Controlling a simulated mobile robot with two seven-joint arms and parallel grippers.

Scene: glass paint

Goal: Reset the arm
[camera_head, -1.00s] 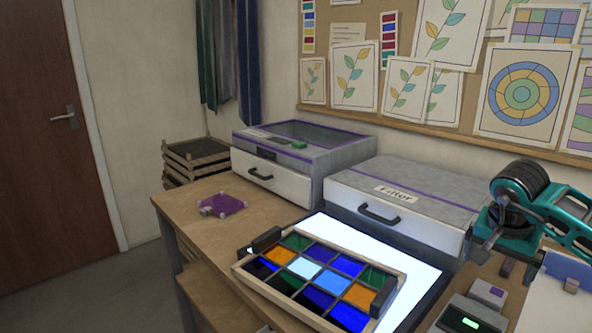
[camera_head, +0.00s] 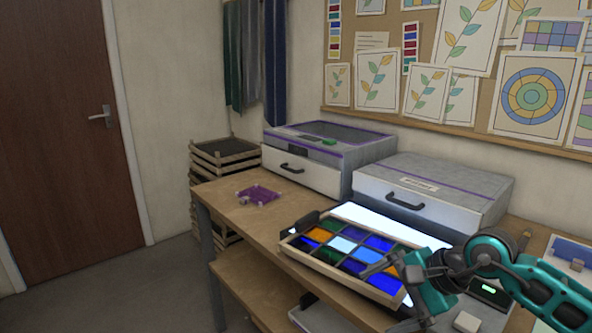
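My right arm, teal and dark grey, comes in from the lower right. Its gripper (camera_head: 388,270) is beside the right end of the wooden-framed glass panel (camera_head: 345,285); whether it touches the frame, and whether its fingers are apart, I cannot tell. The panel holds blue, green, orange and pale panes and lies across the front of the lit white light table (camera_head: 372,214). My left gripper is out of view.
Two grey drawer units (camera_head: 330,155) (camera_head: 432,190) stand at the back. A small device with a green light (camera_head: 488,290) is at right.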

